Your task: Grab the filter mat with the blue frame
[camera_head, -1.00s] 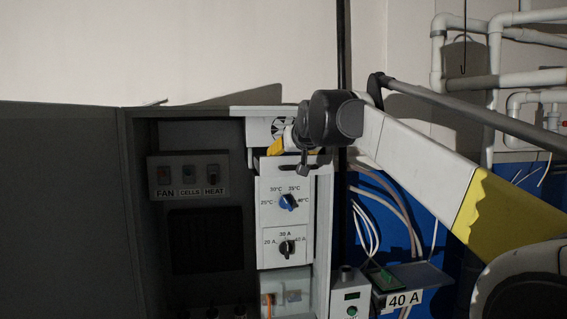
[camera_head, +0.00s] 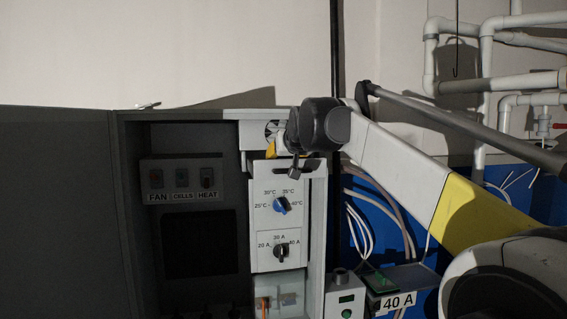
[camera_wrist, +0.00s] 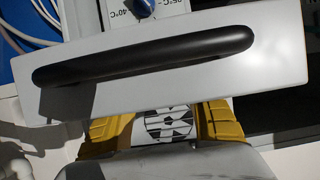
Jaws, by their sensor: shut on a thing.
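I cannot make out a filter mat or a blue frame in either view. In the wrist view my yellow fingers (camera_wrist: 168,128) stand apart on either side of the fan grille (camera_wrist: 172,124). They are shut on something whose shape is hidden. A light grey plate (camera_wrist: 275,45) with a long black handle (camera_wrist: 145,58) lies across the wrist view beyond the fingers.
Below my gripper is a panel with a blue temperature dial (camera_head: 281,205) and a black current dial (camera_head: 281,251). A dark open cabinet (camera_head: 180,140) is to the left. White pipes (camera_head: 485,85), cables and a 40 A box (camera_head: 345,300) are to the right.

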